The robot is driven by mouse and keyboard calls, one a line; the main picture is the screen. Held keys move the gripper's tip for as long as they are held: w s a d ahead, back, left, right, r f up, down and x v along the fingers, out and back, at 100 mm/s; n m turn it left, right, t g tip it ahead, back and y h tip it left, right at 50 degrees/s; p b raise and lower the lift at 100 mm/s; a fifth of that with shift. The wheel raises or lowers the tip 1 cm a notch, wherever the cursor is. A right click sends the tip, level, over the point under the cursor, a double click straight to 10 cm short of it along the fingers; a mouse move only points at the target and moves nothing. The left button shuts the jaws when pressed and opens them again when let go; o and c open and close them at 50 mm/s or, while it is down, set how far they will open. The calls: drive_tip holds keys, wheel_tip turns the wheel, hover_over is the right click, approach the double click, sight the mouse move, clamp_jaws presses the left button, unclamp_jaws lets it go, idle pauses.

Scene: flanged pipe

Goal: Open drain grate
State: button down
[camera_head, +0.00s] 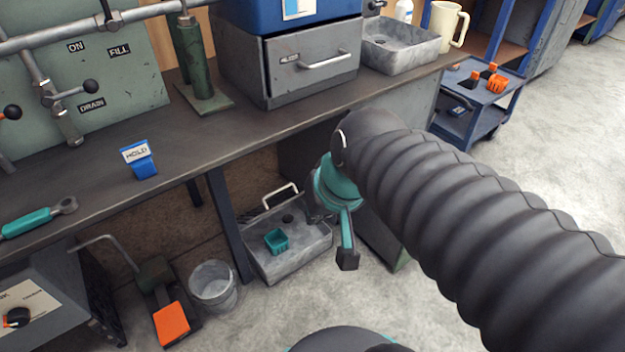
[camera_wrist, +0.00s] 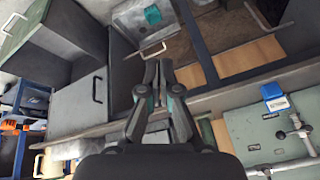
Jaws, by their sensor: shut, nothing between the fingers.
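A grey metal basin (camera_head: 290,262) sits on the floor under the workbench, with a small teal cup (camera_head: 276,241) in it and a dark round hole near its back. A pale bar handle (camera_head: 281,194) stands at the basin's back edge. I cannot make out a separate grate. In the wrist view the basin (camera_wrist: 128,20), the teal cup (camera_wrist: 152,14) and a pale handle (camera_wrist: 153,50) lie beyond the fingertips. My gripper (camera_head: 346,262) hangs in front of the bench, right of the basin in the head view. In the wrist view my gripper (camera_wrist: 158,66) is shut and empty.
The workbench (camera_head: 240,135) has a leg left of the basin. A grey bucket (camera_head: 213,285) and an orange pedal (camera_head: 171,325) stand left of it. A blue HOLD tag (camera_head: 140,160) sits on the bench. A blue cart (camera_head: 470,110) is at right. Floor in front is clear.

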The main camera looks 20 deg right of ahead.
drive_tip(key=w+a+f+m+g+y, duration=0.1)
drive_tip(key=w+a+f+m+y, duration=0.1)
drive_tip(key=w+m, duration=0.3)
drive_tip(key=w+a+f+m+y, duration=0.1)
drive_tip(key=w+f+m+y, duration=0.1)
drive_tip(key=w, duration=0.5)
drive_tip(key=m+t+p, duration=0.3)
drive_tip(key=m+t, duration=0.2)
drive_tip(key=m, duration=1.7)
hover_over(300, 192)
drive_tip(key=s+d, duration=0.4)
drive_tip(key=s, duration=0.3)
wheel_tip(300, 192, down, 25)
drive_tip(key=x, duration=0.9)
drive_tip(key=shift+w+a, duration=0.2)
drive_tip(key=shift+w, duration=0.25)
drive_tip(key=shift+f, duration=0.1)
